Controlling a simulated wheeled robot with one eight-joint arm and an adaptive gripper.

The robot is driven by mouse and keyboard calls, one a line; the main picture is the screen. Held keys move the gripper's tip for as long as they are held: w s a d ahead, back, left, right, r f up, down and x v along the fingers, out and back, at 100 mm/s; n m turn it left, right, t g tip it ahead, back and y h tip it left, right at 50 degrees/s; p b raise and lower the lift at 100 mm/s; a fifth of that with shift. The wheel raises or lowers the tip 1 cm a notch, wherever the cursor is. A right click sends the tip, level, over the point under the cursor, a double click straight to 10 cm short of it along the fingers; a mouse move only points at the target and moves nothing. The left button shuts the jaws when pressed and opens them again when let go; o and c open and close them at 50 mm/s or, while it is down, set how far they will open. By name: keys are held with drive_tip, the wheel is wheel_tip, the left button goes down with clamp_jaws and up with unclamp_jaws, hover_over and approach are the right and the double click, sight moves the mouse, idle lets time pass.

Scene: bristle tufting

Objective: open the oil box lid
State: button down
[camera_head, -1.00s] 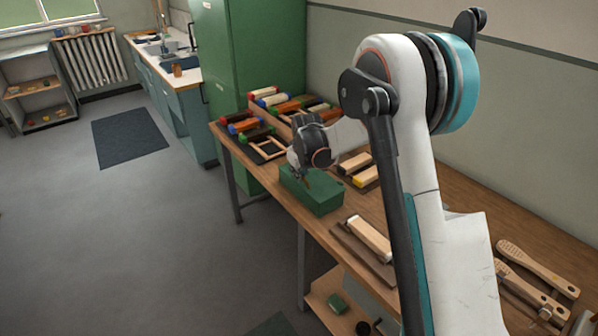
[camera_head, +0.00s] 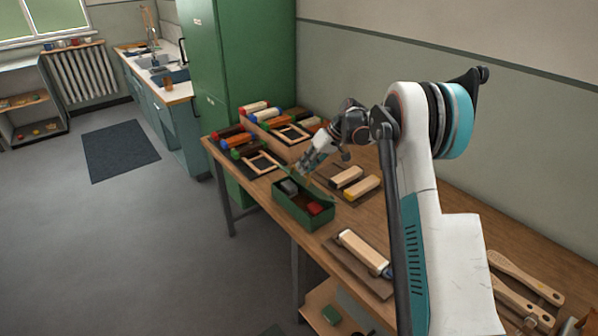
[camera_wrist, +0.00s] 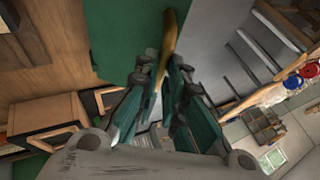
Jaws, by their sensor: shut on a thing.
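The green oil box (camera_head: 290,212) stands on the workbench with its top open. A grey item (camera_head: 289,187) and a red item (camera_head: 314,208) show inside it. The green lid (camera_head: 320,184) is raised along the box's far side; it shows as a flat green panel in the wrist view (camera_wrist: 113,40). My gripper (camera_head: 301,169) is above the far side of the box, tilted. In the wrist view my gripper (camera_wrist: 160,82) is shut on a narrow brass-coloured handle (camera_wrist: 170,36) beside the lid panel. The exact contact is partly hidden by the fingers.
Coloured rollers and wooden frames (camera_head: 262,162) lie behind the box to the left. Two wooden blocks (camera_head: 362,187) lie to its right. A longer block on a dark board (camera_head: 362,252) is nearer. A green cabinet (camera_head: 240,60) stands beyond the bench.

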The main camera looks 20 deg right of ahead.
drive_tip(key=w+d+p, duration=0.1)
drive_tip(key=w+d, duration=0.2)
drive_tip(key=d, duration=0.6)
drive_tip(key=shift+w+d+p, duration=0.3)
drive_tip(key=shift+d, duration=0.05)
drive_tip(key=shift+a, duration=0.1)
drive_tip(key=c, duration=1.7)
unclamp_jaws()
drive_tip(key=shift+w+f, duration=0.1)
drive_tip(key=shift+o, duration=0.2)
drive_tip(key=shift+w+a, duration=0.1)
drive_tip(key=v, duration=1.2)
drive_tip(key=shift+r, duration=0.2)
